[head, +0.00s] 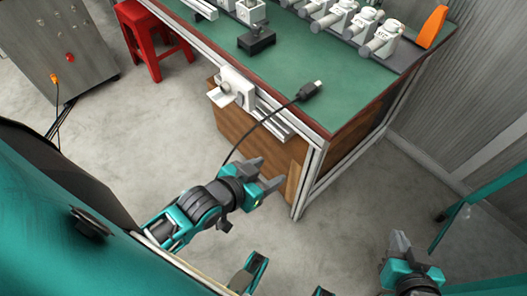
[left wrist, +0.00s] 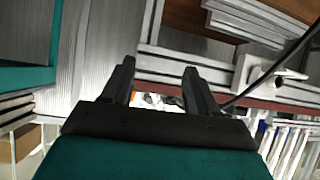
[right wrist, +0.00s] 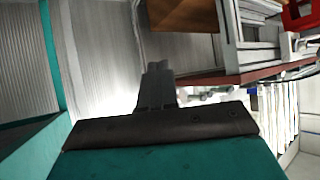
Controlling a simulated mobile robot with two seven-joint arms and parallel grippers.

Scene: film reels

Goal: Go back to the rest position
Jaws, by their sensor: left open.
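My left gripper (head: 268,173) is open and empty, in front of the workbench's near side and below its top. In the left wrist view its two fingers (left wrist: 160,85) stand apart with nothing between them. My right gripper (head: 401,243) is over the floor at the lower right, apart from the bench. In the right wrist view its fingers (right wrist: 156,85) are together, with nothing visible held.
The green-topped workbench (head: 340,105) carries a black cable plug (head: 309,90); its cable hangs over the edge and passes behind my left gripper. A white bracket (head: 236,88) is on the bench edge. A red stool (head: 150,40) stands behind. Grey floor (head: 340,220) is clear between my grippers.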

